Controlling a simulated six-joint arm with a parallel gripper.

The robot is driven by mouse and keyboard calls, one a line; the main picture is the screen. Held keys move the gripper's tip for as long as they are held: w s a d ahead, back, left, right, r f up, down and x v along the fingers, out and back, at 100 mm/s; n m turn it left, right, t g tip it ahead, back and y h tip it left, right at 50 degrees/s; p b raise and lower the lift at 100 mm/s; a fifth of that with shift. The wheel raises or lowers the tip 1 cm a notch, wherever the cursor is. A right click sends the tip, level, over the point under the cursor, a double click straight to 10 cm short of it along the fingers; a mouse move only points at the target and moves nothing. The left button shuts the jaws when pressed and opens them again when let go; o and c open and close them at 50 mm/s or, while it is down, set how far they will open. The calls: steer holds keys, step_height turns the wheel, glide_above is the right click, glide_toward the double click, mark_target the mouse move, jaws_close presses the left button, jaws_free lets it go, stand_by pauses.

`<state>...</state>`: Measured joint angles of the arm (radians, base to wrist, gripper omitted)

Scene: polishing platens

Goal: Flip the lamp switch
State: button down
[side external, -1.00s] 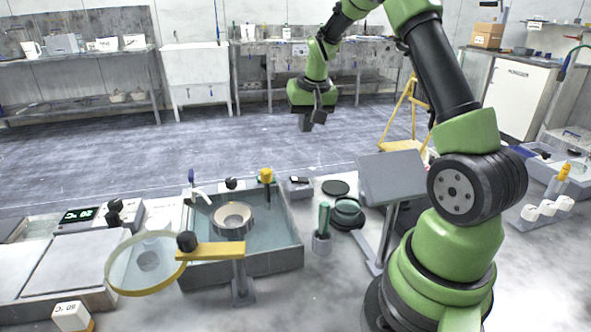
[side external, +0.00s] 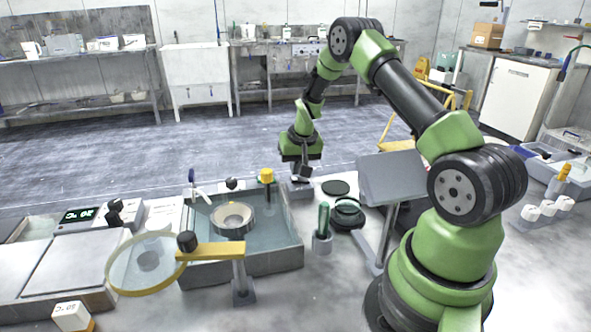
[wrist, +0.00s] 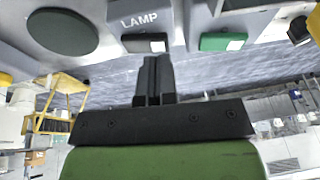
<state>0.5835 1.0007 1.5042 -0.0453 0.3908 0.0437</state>
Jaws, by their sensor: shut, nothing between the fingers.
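The lamp switch (wrist: 145,43) is a dark rocker with a pale patch at one end, on a grey box marked LAMP (wrist: 140,20) in the wrist view. In the side view the small grey box (side external: 300,192) stands right of the blue-grey tank, partly hidden by my gripper. My gripper (wrist: 152,62) points at the switch with its fingers together and empty. In the side view my gripper (side external: 302,176) is low, just over the box. I cannot tell whether the fingertips touch the switch.
A green rocker (wrist: 222,41) sits right of the lamp switch in the wrist view. A dark round disc (side external: 335,187) lies close by on the right. The tank (side external: 275,262) and its yellow-topped post (side external: 266,176) are at left, a grey tilted panel (side external: 390,178) at right.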

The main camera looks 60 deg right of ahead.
steer(key=shift+w+f, duration=0.1)
steer(key=shift+f, duration=0.45)
steer(key=shift+w+a+f, duration=0.25)
steer(key=shift+a+f, duration=0.05)
steer(key=shift+f, duration=0.2)
steer(key=shift+s+d, duration=0.15)
steer(key=shift+s+d+r, duration=0.25)
steer(key=shift+s+d, duration=0.2)
steer(key=shift+w+r, duration=0.1)
steer(key=shift+r, duration=0.35)
steer(key=a+r, duration=0.5)
steer(key=r, duration=0.7)
steer(key=shift+w, duration=0.3)
